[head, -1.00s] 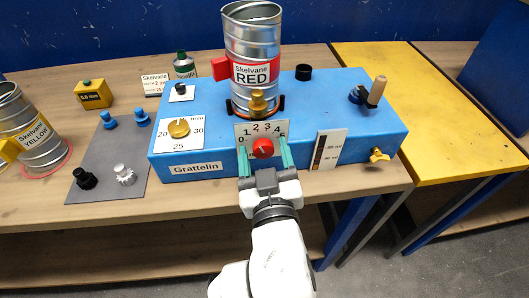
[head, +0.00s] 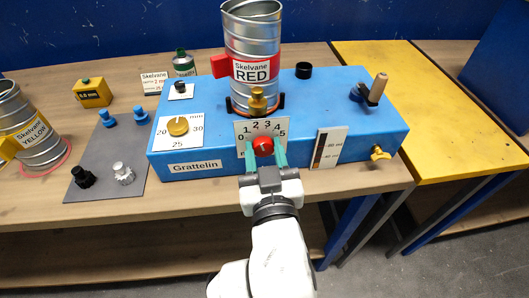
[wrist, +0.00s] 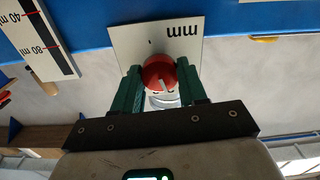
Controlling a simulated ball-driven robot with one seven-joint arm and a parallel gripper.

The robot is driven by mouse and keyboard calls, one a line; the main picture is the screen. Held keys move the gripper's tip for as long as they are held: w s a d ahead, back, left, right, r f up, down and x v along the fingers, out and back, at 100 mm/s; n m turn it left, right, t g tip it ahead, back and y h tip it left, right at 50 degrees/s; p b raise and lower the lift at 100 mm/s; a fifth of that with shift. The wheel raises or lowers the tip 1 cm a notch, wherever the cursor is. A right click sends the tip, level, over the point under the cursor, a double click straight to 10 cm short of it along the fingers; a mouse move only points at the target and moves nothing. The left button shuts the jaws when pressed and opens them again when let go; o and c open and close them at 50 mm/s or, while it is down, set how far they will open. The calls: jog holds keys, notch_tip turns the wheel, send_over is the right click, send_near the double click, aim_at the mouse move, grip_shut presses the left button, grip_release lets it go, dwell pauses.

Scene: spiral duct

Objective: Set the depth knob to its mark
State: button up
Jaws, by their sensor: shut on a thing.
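The red round knob (head: 263,145) sits on the white 0-to-5 scale plate (head: 243,128) on the front of the blue Grattelin machine (head: 340,110). My gripper (head: 265,153) has its green fingers shut on this knob, one on each side. In the wrist view the knob (wrist: 158,72) is between the fingers (wrist: 160,88), and a short pale line shows on its face. The wrist view is upside down, with "mm" and a small dark mark on the plate (wrist: 140,38). The fingers hide part of the scale, and the exact reading cannot be told.
A metal duct labelled Skelvane RED (head: 252,45) stands on the machine above the knob, with a brass knob (head: 258,100) in front. A brass dial (head: 178,127) is at left, and a gauge plate (head: 327,148) and brass tap (head: 380,153) at right. A yellow table (head: 440,100) adjoins.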

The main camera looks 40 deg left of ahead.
jog(key=o, duration=1.1)
jog(key=shift+c, duration=0.2)
jog(key=v, duration=1)
jog(key=shift+s+d+b, duration=0.25)
jog(key=shift+d+b, duration=0.05)
jog(key=shift+b, duration=0.05)
